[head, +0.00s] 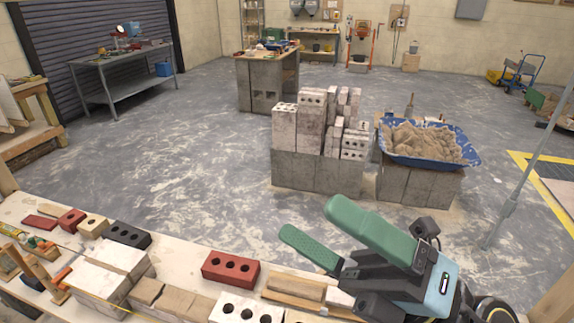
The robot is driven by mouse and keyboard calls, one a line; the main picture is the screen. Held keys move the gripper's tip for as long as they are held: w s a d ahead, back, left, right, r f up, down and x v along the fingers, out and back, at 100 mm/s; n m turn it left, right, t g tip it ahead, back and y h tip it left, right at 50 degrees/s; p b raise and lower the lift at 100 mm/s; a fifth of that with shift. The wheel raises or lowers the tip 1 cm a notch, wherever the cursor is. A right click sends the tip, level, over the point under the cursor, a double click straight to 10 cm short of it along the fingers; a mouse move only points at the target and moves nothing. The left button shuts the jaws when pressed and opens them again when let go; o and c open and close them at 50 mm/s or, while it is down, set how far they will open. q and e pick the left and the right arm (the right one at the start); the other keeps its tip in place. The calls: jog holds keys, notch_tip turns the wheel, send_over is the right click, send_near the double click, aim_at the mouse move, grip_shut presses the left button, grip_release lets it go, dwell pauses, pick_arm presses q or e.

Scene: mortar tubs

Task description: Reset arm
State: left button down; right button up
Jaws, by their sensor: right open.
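My right gripper (308,220) comes in from the lower right of the head view. Its two green fingers are spread apart with nothing between them. It is in the air over the far edge of the near workbench (185,262), in front of the concrete block stack. My left gripper and arm are not in view.
A red three-hole brick (231,270), a white holed brick (246,309) and a dark brick (127,235) lie on the near bench. Beyond it stand stacked blocks (318,172) and a blue tub (474,156) of sand. A grey pole (527,170) rises at right. Open floor lies at left.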

jog(key=w+d+f+m+t+h, duration=0.2)
jog(key=w+d+m+t+h, duration=0.25)
jog(key=m+t+h, duration=0.5)
jog(key=w+d+f+m+t+h, duration=0.1)
jog(key=w+d+m+t+h, duration=0.4)
jog(key=m, duration=0.7)
jog(key=s+d+f+m+g+h, duration=0.1)
jog(key=d+f+m+g+h, duration=0.4)
jog(key=f, duration=0.5)
jog(key=s+d+f+m+g+h, duration=0.1)
jog(key=d+f+m+g+h, duration=0.2)
jog(key=d+f+m+h, duration=0.5)
jog(key=s+a+f+m+g+y, duration=0.1)
jog(key=s+a+f+g+y, duration=0.1)
jog(key=s+f+g, duration=0.45)
jog(key=s+a+f+g+y, duration=0.2)
jog(key=s+f+g+y, duration=0.15)
jog(key=s+f, duration=0.55)
notch_tip(320, 180, down, 26)
jog(key=s+g, duration=0.1)
jog(key=s+d+f+g+h+b, duration=0.1)
jog(key=s+d+f, duration=0.1)
jog(key=s+f, duration=1.3)
jog(key=shift+s+d+b, duration=0.3)
jog(key=shift+s+d, duration=0.1)
jog(key=shift+s, duration=0.3)
